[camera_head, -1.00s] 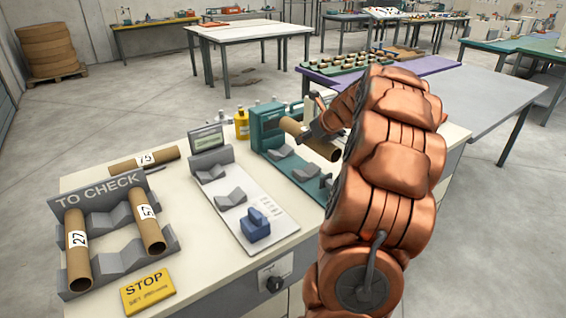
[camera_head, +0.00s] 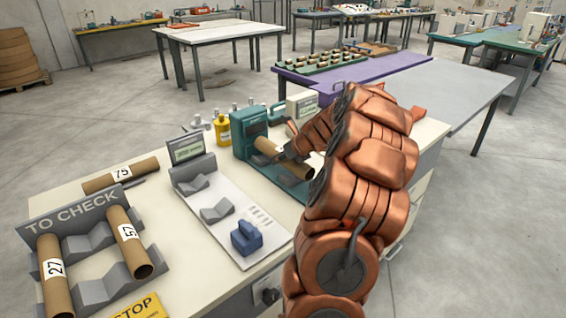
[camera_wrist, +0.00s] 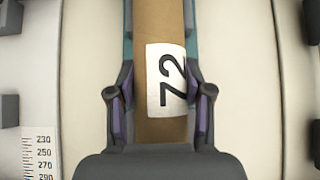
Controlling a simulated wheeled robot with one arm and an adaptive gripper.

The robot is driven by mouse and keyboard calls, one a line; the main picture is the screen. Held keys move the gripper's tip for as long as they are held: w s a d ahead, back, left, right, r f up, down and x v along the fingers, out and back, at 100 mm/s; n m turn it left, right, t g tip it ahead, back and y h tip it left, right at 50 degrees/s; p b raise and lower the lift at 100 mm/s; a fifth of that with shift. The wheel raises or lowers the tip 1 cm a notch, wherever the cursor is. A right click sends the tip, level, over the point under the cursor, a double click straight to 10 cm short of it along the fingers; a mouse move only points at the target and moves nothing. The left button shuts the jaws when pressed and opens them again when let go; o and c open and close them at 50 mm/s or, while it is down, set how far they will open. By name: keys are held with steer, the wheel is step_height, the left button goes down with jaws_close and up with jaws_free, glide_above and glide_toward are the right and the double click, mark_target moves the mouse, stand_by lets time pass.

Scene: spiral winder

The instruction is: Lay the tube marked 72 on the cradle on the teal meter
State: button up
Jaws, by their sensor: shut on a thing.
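My gripper (camera_head: 291,153) is shut on the cardboard tube marked 72 (camera_head: 267,147). In the wrist view the gripper (camera_wrist: 160,112) has a finger on each side of the tube (camera_wrist: 158,25), at its white label, and the 72 is readable. The tube lies lengthwise along the teal meter (camera_head: 247,132), right at its grey cradle (camera_head: 289,179). I cannot tell whether it touches the cradle. My arm hides the meter's near end.
Left of the teal meter stands a grey-white meter (camera_head: 192,149) with empty cradles and a blue block (camera_head: 246,238). The TO CHECK rack (camera_head: 70,215) holds tubes 27 (camera_head: 54,285) and 57 (camera_head: 128,240). Tube 75 (camera_head: 120,175) lies behind it. A yellow bottle (camera_head: 222,130) stands behind the meters.

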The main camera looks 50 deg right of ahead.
steer(key=shift+f, duration=1.05)
steer(key=shift+f, duration=0.2)
steer(key=o, duration=1.3)
